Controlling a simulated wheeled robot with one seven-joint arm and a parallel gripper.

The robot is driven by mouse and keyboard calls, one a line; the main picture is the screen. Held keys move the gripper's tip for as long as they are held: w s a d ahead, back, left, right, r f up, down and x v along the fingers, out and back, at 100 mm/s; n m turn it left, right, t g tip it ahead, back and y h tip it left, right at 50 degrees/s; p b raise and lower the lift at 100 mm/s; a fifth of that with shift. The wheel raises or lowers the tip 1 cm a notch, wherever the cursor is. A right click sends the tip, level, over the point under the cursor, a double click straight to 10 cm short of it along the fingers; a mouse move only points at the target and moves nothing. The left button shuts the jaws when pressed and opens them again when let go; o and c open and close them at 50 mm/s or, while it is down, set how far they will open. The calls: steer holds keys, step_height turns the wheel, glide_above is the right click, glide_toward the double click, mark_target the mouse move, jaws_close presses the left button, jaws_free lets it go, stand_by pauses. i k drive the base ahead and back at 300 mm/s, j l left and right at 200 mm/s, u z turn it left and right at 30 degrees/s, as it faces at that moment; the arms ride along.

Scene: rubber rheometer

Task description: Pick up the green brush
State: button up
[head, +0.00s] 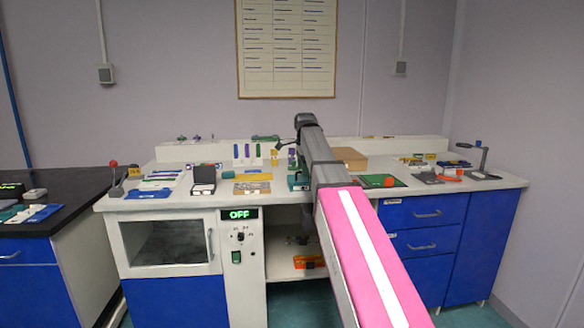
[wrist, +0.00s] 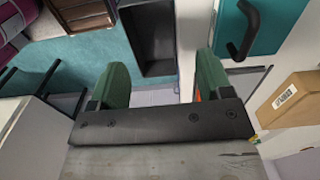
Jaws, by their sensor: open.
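My gripper (wrist: 163,75) is open in the wrist view, with its two green-tipped fingers spread apart and nothing clearly held between them. In the head view my arm reaches over the bench, and my gripper (head: 281,147) is small and partly hidden at its far end. I cannot make out the green brush for certain. A small, flat green thing (head: 264,138) lies on the raised back ledge, just left of my gripper in the head view, but it is too small to identify. No brush shows clearly in the wrist view.
The white bench (head: 130,204) holds several small tools and trays. In the wrist view, a black open bin (wrist: 150,68), a teal box (wrist: 229,32) with a black handle and a cardboard box (wrist: 298,98) surround the fingers. The cardboard box also shows in the head view (head: 351,157).

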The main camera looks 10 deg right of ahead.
mark_target(293, 169)
steer(key=i, duration=1.15)
